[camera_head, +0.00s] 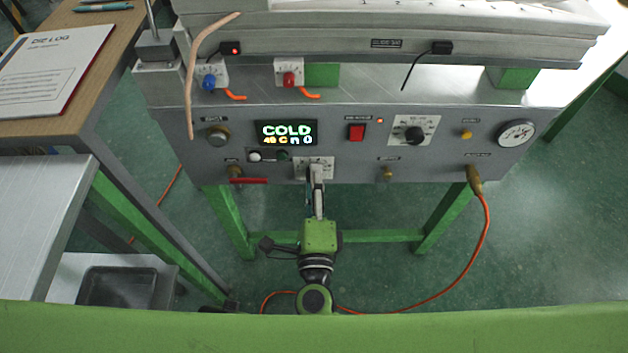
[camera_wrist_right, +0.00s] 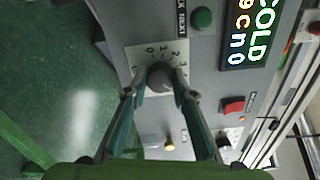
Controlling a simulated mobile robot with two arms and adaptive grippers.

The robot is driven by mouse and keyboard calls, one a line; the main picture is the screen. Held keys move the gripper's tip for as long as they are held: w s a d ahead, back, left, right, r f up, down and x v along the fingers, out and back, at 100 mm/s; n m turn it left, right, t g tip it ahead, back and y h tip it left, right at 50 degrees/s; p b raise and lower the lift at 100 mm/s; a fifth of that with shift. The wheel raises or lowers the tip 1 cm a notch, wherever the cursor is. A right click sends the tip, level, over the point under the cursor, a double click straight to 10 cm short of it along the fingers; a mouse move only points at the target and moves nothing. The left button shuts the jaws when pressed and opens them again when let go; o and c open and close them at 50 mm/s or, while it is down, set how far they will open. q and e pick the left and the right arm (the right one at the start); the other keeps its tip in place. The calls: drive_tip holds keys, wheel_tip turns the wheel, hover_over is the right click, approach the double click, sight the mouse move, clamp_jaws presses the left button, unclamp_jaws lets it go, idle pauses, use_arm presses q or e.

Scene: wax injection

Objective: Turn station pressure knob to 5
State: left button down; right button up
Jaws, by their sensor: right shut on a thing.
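The station pressure knob (camera_wrist_right: 160,74) is a round grey knob on a white dial plate (camera_wrist_right: 139,54) with printed numbers; 0, 1, 2 and 3 can be made out. In the head view the dial plate (camera_head: 301,166) sits on the front panel below the display. My right gripper (camera_head: 317,182) reaches up to it from below. In the right wrist view my right gripper (camera_wrist_right: 161,93) has its two fingers closed on opposite sides of the knob. The fingers hide part of the dial, and the knob's pointer cannot be made out. My left gripper is not in view.
The lit display (camera_head: 287,133) reads COLD. A red rocker switch (camera_head: 357,132), another dial knob (camera_head: 414,130) and a round gauge (camera_head: 516,133) are on the same panel. An orange hose (camera_head: 487,225) hangs at the right. A wooden desk (camera_head: 115,58) stands at the left.

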drive_tip(key=o, duration=1.1)
drive_tip(key=shift+s, duration=0.1)
drive_tip(key=s, duration=1.2)
drive_tip(key=shift+d, duration=0.15)
drive_tip(key=shift+w, duration=0.15)
